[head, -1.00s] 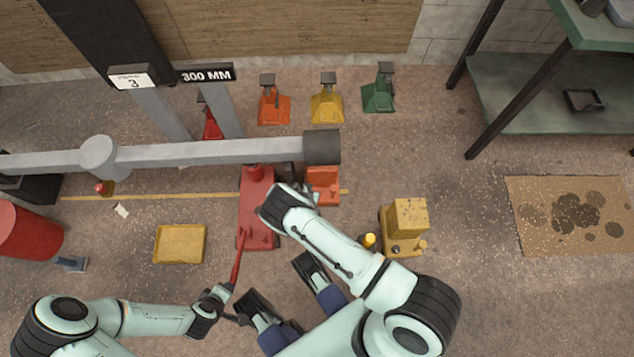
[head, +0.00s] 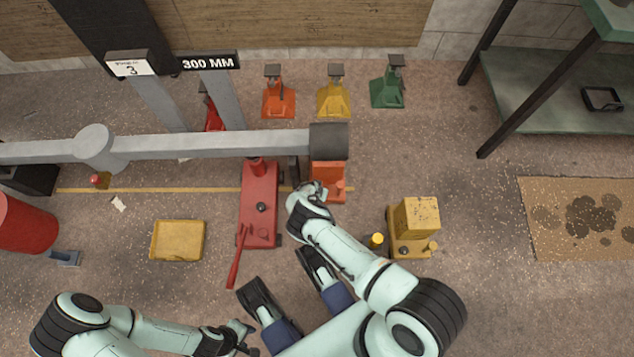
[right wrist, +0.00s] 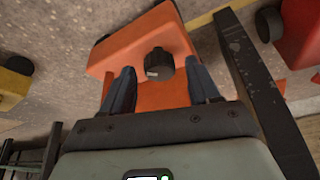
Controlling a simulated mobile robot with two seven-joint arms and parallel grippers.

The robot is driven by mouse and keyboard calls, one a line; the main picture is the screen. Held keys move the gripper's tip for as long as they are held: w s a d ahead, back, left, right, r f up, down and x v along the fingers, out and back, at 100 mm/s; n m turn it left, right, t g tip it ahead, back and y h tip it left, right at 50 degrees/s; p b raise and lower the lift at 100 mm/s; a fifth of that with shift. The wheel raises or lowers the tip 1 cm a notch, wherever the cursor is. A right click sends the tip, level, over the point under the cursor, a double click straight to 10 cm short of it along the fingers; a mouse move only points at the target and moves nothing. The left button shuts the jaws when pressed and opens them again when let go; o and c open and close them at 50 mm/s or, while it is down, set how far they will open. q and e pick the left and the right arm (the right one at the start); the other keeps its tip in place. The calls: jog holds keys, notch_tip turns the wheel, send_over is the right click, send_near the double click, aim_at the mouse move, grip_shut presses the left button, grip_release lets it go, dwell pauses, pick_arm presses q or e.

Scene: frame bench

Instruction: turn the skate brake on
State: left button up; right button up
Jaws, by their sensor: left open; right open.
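The orange skate (head: 328,174) stands on the floor under the dark end of the grey beam (head: 190,146). In the right wrist view the orange skate body (right wrist: 133,42) shows a round black knob (right wrist: 159,66) with a pale mark on its face. My right gripper (right wrist: 162,88) is open, with a finger on either side below the knob; I cannot tell whether they touch it. In the head view my right gripper (head: 312,188) is at the skate's left front, partly hidden by its own wrist. My left gripper (head: 248,338) is open and empty near the bottom edge, apart from the red jack handle (head: 236,262).
The red floor jack (head: 259,212) stands just left of the skate. A yellow machine (head: 416,220) stands to the right, a yellow tray (head: 178,240) to the left. Coloured stands (head: 334,98) line the back. A dark upright bar (right wrist: 258,85) is close right of my gripper.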

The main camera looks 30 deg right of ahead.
pick_arm(q)
jog(key=shift+s, duration=0.15)
pick_arm(e)
jog(key=shift+f, duration=0.1)
jog(key=c, duration=1)
jog(key=shift+c, duration=0.2)
